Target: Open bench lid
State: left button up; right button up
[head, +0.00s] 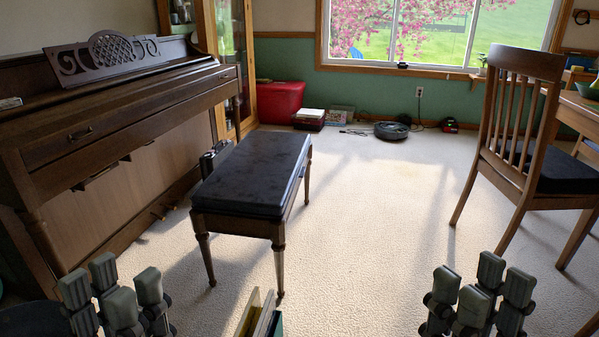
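The piano bench (240,217) stands on the carpet left of centre, in front of the piano. Its lid (256,170) is a dark padded top and lies flat and shut on the wooden frame. My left gripper (115,295) is at the bottom left, nearer to me than the bench and apart from it. Its fingers are spread, with nothing seen between them. My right gripper (480,295) is at the bottom right, well right of the bench, also with its fingers spread and empty.
The upright piano (120,150) fills the left side. A wooden chair (520,130) stands at the right by a table. Books (262,315) stand upright at the bottom centre. A red bin (280,100) and a round robot vacuum (391,130) are at the back. Carpet right of the bench is clear.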

aim_at(258, 178)
jog(key=i+l+u, duration=0.15)
jog(key=u, duration=0.25)
jog(key=i+l+u, duration=0.2)
jog(key=u, duration=0.2)
jog(key=i+l, duration=0.2)
jog(key=i+l+u, duration=0.1)
jog(key=l, duration=0.35)
jog(key=i+l+u, duration=0.1)
jog(key=i+l, duration=0.3)
jog(key=l, duration=0.25)
jog(key=i+l+u, duration=0.1)
jog(key=l, duration=0.25)
jog(key=i+l, duration=0.2)
jog(key=l, duration=0.2)
jog(key=i+l+u, duration=0.1)
jog(key=l, duration=0.25)
